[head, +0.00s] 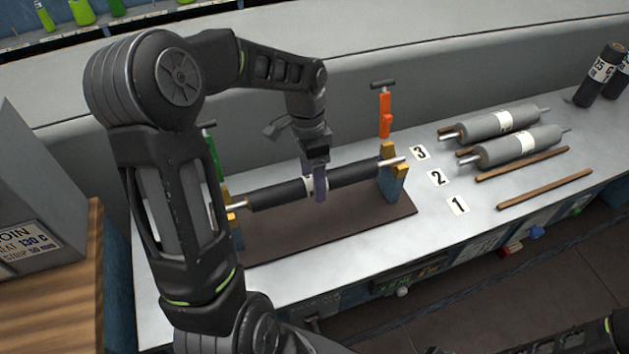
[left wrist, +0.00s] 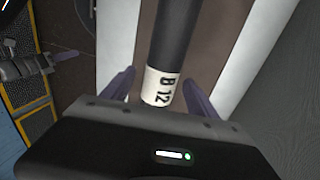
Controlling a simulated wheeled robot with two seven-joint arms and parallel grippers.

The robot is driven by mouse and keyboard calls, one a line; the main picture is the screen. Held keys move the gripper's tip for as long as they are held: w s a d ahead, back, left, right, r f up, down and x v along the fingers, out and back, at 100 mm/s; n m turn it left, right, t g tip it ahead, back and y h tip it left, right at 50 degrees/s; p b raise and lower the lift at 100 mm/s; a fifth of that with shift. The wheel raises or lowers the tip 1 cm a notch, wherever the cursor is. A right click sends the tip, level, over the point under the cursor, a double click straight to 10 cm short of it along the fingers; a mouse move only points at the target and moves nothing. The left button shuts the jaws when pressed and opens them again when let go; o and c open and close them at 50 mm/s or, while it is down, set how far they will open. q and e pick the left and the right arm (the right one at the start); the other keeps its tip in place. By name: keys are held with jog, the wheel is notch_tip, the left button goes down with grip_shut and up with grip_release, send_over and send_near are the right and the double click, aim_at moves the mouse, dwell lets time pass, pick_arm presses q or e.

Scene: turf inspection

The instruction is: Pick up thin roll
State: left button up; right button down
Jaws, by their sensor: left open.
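A thin black roll (head: 268,194) with a white middle label and bare metal shaft ends lies across two yellow-and-blue end supports. In the left wrist view the roll (left wrist: 171,32) carries the label "B 12" (left wrist: 160,87). My left gripper (head: 316,186) is over the middle of the roll, at its label. Its two purple fingers (left wrist: 161,80) are open, one on each side of the roll, with gaps visible in the left wrist view.
The right support (head: 392,184) has an orange upright with a T-handle; the left has a green one, partly behind my arm. Two thicker grey rolls (head: 490,124) and wooden strips (head: 545,189) lie at right, beside number cards 1, 2 and 3. Dark rolls (head: 600,76) stand farther right.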

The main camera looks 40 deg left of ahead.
pick_arm(q)
jog(key=shift+c, duration=0.5)
grip_shut()
dwell(0.4)
